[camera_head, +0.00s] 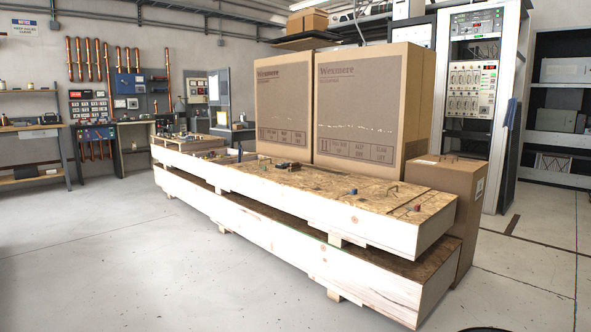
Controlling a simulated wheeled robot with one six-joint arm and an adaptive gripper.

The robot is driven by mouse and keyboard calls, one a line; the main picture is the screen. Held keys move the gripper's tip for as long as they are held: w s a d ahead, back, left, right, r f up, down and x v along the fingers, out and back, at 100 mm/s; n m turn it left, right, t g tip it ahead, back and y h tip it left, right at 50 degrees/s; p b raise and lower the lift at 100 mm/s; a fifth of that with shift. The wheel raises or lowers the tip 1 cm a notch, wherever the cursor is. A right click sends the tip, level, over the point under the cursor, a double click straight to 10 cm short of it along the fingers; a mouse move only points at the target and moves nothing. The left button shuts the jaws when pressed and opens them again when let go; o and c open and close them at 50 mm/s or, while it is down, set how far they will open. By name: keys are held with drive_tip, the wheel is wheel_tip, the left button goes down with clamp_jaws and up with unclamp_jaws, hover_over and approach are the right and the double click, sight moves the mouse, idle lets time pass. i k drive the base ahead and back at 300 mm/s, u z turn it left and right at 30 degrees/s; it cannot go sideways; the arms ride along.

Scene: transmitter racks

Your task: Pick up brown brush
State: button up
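I cannot make out a brown brush for certain. Several small items lie on the top of a long wooden crate (330,196) in the middle of the view, and they are too small to identify. Among them are a dark item (289,166) near the left cardboard box, a small blue item (354,191) and a small reddish item (417,208) near the right end. My gripper is not in view.
Two large cardboard boxes, left (284,104) and right (366,105), stand behind the crate top. A smaller carton (465,190) stands at the crate's right end. Workbenches (30,127) line the left, and equipment racks (475,80) stand at the back right. The front-left floor is clear.

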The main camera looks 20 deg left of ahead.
sight(294, 167)
drive_tip(key=u, duration=0.55)
drive_tip(key=k, duration=0.6)
drive_tip(key=u, duration=0.85)
drive_tip(key=i, duration=1.2)
drive_tip(key=u, duration=0.35)
drive_tip(key=i, duration=1.9)
drive_tip(key=z, duration=0.25)
drive_tip(key=i, duration=1.95)
drive_tip(key=z, duration=1)
drive_tip(key=i, duration=1.5)
drive_tip(key=z, duration=0.45)
